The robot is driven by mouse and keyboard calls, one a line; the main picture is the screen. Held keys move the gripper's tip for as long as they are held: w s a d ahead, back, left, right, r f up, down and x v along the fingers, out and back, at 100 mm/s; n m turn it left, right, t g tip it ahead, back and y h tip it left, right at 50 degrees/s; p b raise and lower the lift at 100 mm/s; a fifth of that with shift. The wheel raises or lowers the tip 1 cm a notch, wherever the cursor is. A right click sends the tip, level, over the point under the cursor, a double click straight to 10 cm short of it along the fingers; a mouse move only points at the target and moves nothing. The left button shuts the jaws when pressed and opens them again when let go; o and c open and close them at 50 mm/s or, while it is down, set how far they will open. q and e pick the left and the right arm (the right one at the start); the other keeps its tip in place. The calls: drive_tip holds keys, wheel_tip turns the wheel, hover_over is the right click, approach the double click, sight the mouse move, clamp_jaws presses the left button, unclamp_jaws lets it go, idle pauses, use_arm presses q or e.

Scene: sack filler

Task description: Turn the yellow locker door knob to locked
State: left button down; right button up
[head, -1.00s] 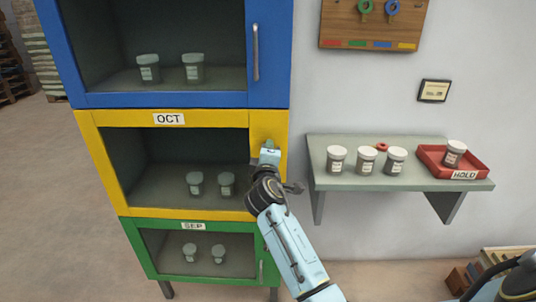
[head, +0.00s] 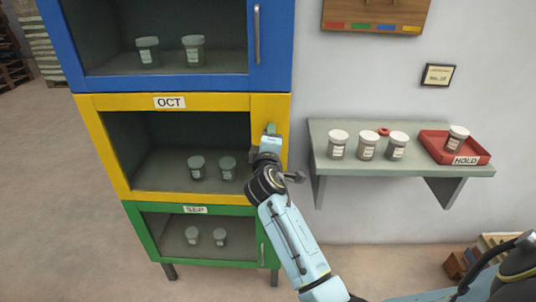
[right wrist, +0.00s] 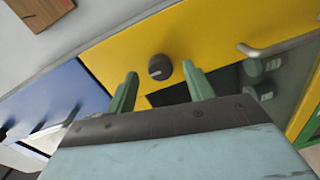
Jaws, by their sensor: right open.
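The yellow locker door (head: 190,101), labelled OCT, is shut in the middle of the stack; its window shows two lidded jars. Its dark round knob (right wrist: 160,67) shows in the right wrist view on the yellow panel, with a small pale mark on its face. I cannot tell which setting the mark shows. My right gripper (right wrist: 160,84) is open, its green fingertips apart on either side below the knob, not closed on it. In the head view my right gripper (head: 270,130) is at the door's right side and hides the knob. My left gripper is not in view.
A blue locker (head: 180,85) is above and a green one (head: 160,235) below. A bar handle (right wrist: 280,45) is beside the knob in the right wrist view. Right of the lockers, a wall shelf (head: 330,169) holds jars and a red HOLD tray (head: 432,150).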

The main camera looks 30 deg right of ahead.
drive_tip(key=v, duration=1.1)
drive_tip(key=shift+s+a, duration=0.15)
